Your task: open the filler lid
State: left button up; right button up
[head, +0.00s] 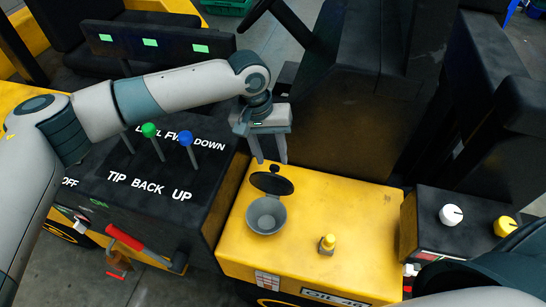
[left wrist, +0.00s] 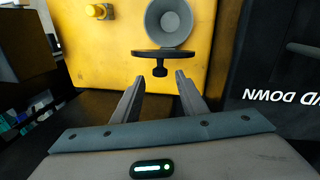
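The filler lid (head: 272,184) is a dark round disc with a small knob. It stands tilted up at the far rim of the grey filler cup (head: 266,217), whose mouth is uncovered. The cup sits on the yellow machine body. In the left wrist view the lid (left wrist: 165,54) shows nearly edge-on, its knob towards me, with the cup (left wrist: 169,22) behind it. My left gripper (head: 270,162) is open and empty, just beyond the lid and knob. In the left wrist view its fingertips (left wrist: 160,80) are either side of the knob's line, apart from it. My right gripper is out of view.
A yellow fitting (head: 327,244) stands right of the cup. Levers with green (head: 149,130) and blue (head: 185,138) knobs rise from the black panel at left. A red-handled lever (head: 125,238) is lower left. A black seat (head: 350,90) stands behind my left gripper.

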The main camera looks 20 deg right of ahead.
aim_at(274, 165)
pick_arm(q)
jog(key=shift+s+d+f+p, duration=0.1)
jog(key=shift+d+f+p, duration=0.1)
jog(key=shift+f, duration=0.65)
jog(key=shift+d+f+p, duration=0.1)
jog(key=shift+f+p, duration=0.05)
jog(key=shift+f, duration=0.7)
grip_shut()
